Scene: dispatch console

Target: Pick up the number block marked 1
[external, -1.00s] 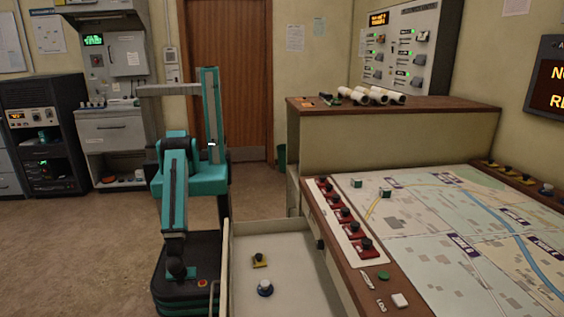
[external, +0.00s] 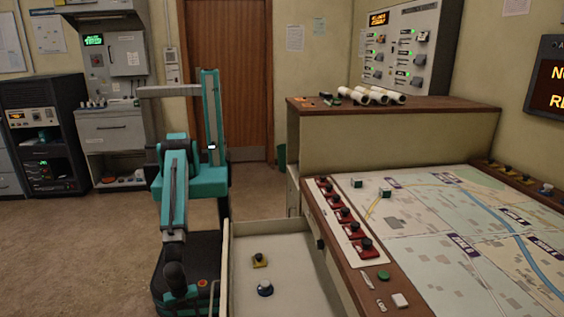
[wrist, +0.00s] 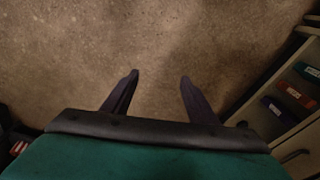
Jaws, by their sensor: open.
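I cannot make out a number block marked 1 in either view; no readable digit shows on any small block. In the external view the dark end of my arm (external: 175,275) hangs low over my base, left of the open drawer.
Red knobbed pieces (external: 345,215) line the table's left edge. Labelled coloured items (wrist: 299,95) lie at the wrist view's right. Floor at left is clear.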

